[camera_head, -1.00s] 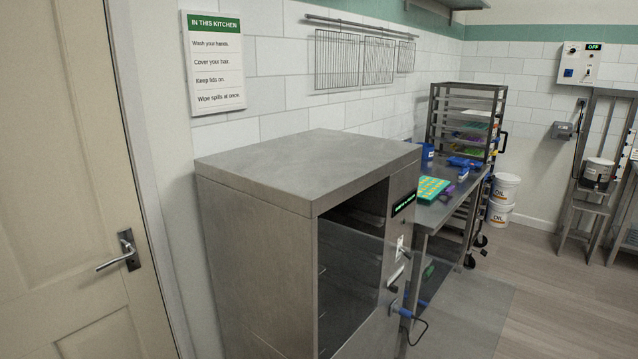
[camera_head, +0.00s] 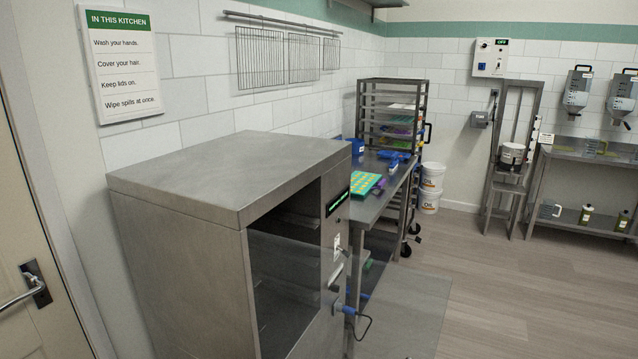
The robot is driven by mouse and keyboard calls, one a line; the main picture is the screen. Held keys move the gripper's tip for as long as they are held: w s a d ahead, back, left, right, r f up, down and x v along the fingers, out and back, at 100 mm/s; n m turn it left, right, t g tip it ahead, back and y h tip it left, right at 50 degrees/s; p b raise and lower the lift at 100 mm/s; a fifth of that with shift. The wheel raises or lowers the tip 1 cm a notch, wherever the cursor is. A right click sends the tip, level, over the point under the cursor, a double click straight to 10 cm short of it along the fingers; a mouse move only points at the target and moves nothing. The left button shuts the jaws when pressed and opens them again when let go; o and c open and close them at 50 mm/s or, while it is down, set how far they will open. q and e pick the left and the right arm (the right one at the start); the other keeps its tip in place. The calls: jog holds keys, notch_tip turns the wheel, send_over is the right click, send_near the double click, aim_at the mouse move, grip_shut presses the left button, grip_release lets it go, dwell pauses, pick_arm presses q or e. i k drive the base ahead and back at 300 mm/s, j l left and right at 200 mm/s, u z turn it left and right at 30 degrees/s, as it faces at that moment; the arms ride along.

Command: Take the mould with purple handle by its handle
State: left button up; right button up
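A green mould with yellow cavities (camera_head: 364,183) lies on the steel table (camera_head: 372,206) beyond the metal cabinet. A small purple part (camera_head: 378,187) shows at its right edge; I cannot tell whether it is this mould's handle. Coloured trays or moulds (camera_head: 398,131), some purple and green, sit in the rack behind the table, too small to tell their handles. Neither of my grippers is in view.
A large steel cabinet (camera_head: 228,176) with an open front and a clear door stands close ahead. Blue items (camera_head: 393,160) lie on the table. White oil buckets (camera_head: 430,188) stand by the rack (camera_head: 390,86). Floor at the right (camera_head: 490,270) is clear.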

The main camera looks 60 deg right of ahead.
aim_at(362, 182)
jog(key=l, duration=1.35)
jog(key=l+u, duration=0.2)
jog(key=l, duration=0.5)
jog(key=l+u, duration=0.2)
jog(key=l, duration=0.5)
jog(key=k+l+u, duration=0.2)
jog(key=l, duration=0.5)
jog(key=i+l+z, duration=0.2)
jog(key=l, duration=0.3)
jog(key=l+z, duration=0.15)
jog(key=l, duration=0.35)
jog(key=l+z, duration=0.1)
jog(key=z, duration=0.7)
jog(key=i+l+z, duration=0.1)
jog(key=z, duration=0.35)
jog(key=l+z, duration=0.1)
jog(key=z, duration=0.3)
